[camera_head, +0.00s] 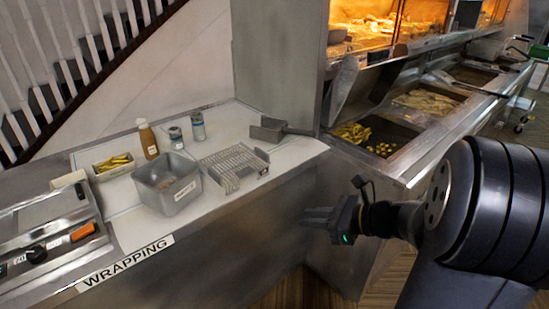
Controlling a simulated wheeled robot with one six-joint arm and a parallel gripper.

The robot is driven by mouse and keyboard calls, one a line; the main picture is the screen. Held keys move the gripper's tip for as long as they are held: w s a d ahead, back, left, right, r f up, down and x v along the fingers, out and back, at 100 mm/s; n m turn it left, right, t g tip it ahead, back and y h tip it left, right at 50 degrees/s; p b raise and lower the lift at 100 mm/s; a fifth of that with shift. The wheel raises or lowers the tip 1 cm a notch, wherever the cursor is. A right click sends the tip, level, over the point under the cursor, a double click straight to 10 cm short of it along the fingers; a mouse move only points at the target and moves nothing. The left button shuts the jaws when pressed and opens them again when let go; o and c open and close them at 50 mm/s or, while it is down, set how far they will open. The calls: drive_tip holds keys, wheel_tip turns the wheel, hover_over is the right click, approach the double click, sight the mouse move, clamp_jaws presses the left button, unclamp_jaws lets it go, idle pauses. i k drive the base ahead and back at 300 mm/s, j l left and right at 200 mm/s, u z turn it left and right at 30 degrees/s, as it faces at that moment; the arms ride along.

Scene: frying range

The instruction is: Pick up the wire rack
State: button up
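The wire rack (226,158) lies on the white top of the wrapping counter, to the right of a grey metal tub. It looks like a flat silver grid with raised ends at its front right. My gripper (308,217) is in front of the counter, to the right of the rack and lower in the picture, apart from it. Its fingers point left and look spread, with nothing visible between them.
The grey tub (168,187) stands close to the rack's left. A metal scoop (277,129) lies behind right. Fryer bays (390,135) are at right.

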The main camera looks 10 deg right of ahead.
sight(260, 153)
drive_tip(key=i+j+z, duration=0.25)
drive_tip(key=j, duration=0.15)
drive_tip(key=j+z, duration=0.25)
drive_tip(key=j, duration=0.15)
drive_tip(key=j+z, duration=0.3)
drive_tip(key=j, duration=0.55)
drive_tip(key=i+j, duration=0.15)
drive_tip(key=j, duration=0.25)
